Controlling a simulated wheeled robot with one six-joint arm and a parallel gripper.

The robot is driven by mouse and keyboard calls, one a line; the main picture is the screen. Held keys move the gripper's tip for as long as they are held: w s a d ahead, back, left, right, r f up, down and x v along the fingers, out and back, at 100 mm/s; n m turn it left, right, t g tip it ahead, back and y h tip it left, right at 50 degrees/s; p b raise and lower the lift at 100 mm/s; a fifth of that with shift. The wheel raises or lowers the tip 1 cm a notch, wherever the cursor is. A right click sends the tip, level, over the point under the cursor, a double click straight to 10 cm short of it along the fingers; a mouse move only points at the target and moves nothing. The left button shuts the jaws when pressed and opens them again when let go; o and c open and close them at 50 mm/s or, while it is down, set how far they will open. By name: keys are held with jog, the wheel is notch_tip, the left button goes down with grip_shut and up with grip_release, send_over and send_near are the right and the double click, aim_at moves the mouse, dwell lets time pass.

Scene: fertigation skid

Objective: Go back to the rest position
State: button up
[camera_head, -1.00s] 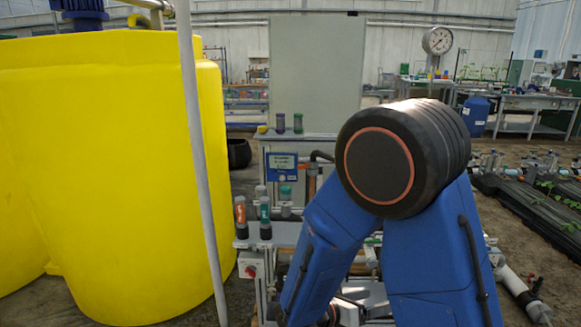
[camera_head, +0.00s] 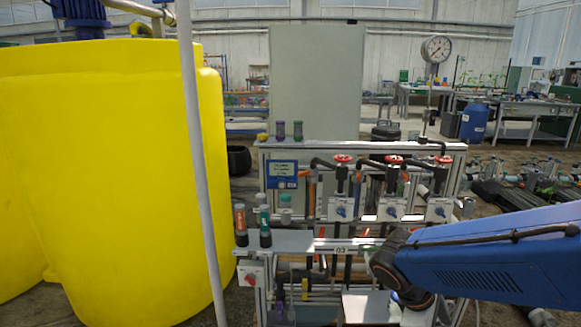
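The fertigation skid (camera_head: 350,147) stands in the middle of the head view, a metal frame with pipes and several red-handled valves (camera_head: 394,160) above white boxes with blue knobs. My blue arm reaches in from the right edge, and its dark joint is low in front of the skid's right part. My gripper cannot be made out in the head view; it is out of frame or hidden behind my arm.
A large yellow tank (camera_head: 110,180) fills the left, with a grey pole (camera_head: 200,160) in front of it. Small bottles (camera_head: 240,222) stand on the skid's left ledge. A pressure gauge (camera_head: 436,49) rises behind the skid. A blue barrel (camera_head: 474,120) and workbenches (camera_head: 532,115) stand behind right.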

jog(key=s+a+r+m+t+y, duration=0.3)
jog(key=s+r+m+t+y, duration=0.2)
jog(key=r+m, duration=0.3)
jog(key=m+y, duration=0.1)
jog(key=m, duration=0.1)
jog(key=shift+s+a+r+m, duration=0.2)
jog(key=shift+a+m, duration=0.1)
jog(key=shift+m, duration=0.1)
